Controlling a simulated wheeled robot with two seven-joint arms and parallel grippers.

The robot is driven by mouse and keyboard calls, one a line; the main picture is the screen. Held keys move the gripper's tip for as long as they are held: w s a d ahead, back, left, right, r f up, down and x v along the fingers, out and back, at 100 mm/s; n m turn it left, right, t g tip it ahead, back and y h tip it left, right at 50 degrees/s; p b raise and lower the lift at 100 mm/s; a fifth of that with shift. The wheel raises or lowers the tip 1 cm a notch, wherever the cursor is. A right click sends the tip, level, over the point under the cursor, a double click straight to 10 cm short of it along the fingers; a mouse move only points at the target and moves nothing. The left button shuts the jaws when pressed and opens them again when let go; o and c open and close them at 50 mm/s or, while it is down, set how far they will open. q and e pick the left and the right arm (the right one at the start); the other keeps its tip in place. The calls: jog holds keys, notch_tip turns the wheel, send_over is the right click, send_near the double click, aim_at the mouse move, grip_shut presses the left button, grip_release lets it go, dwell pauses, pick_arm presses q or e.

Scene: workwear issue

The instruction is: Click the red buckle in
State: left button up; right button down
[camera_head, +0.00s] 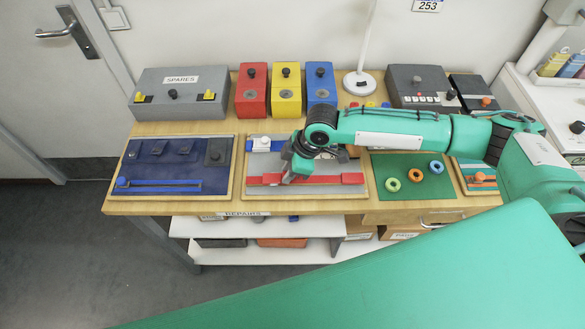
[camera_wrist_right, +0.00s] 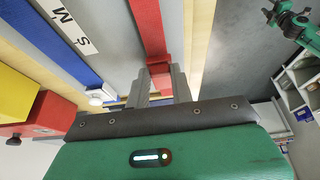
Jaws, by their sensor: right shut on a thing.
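The red strap (camera_head: 349,179) lies along the front of the middle board (camera_head: 250,152), on a grey strip. My right gripper (camera_head: 287,178) reaches down over its left half. In the right wrist view the fingers (camera_wrist_right: 161,88) are shut on a red buckle part (camera_wrist_right: 160,74), with the red strap (camera_wrist_right: 148,28) running on beyond it. The gripper hides part of the buckle in the head view, so I cannot tell whether its halves are joined. My left gripper is not in view.
A blue mat board (camera_head: 215,181) lies left and a green mat (camera_head: 408,195) with several rings lies right. Red (camera_head: 252,98), yellow (camera_head: 286,100) and blue (camera_head: 321,92) boxes, a grey spares box (camera_head: 150,108) and a white lamp (camera_head: 359,83) stand behind.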

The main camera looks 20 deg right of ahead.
jog(key=c, duration=1.2)
grip_release()
jog(key=shift+a, duration=0.15)
jog(key=shift+d+r, duration=0.25)
jog(key=shift+r, duration=0.25)
jog(key=b+v, duration=0.2)
jog(key=v, duration=1)
jog(key=shift+d+r+b, duration=0.15)
jog(key=shift+r+b, duration=0.15)
jog(key=shift+r, duration=0.1)
jog(key=shift+s, duration=0.1)
